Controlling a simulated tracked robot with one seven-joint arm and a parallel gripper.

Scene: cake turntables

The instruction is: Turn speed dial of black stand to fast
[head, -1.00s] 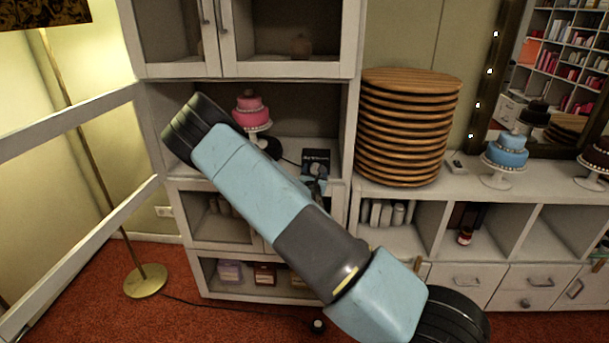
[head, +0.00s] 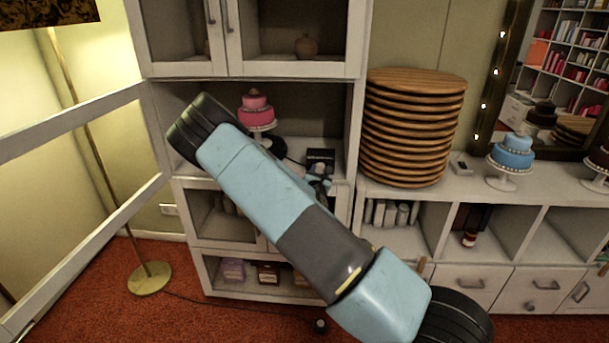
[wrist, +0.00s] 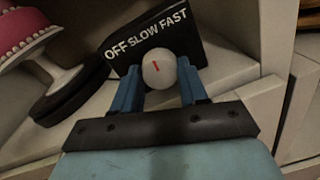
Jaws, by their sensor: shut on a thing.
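The black control box (wrist: 120,62) carries the words OFF, SLOW and FAST and has a white round dial (wrist: 158,68) on its front. A short red mark on the dial tilts up and left, roughly towards SLOW. My gripper (wrist: 158,82) is shut on the dial, one blue finger on each side. In the head view my gripper (head: 319,182) is small and partly hidden by my arm, in front of the box (head: 320,157). The black stand (wrist: 70,92) is a dark round base left of the box, near a pink tiered cake (wrist: 18,30); the cake also shows in the head view (head: 256,113).
The box sits in an open compartment of a white cabinet (head: 356,120), whose upright is close to the right of my gripper. Stacked wooden boards (head: 415,125) and a blue cake (head: 512,150) stand on the counter to the right.

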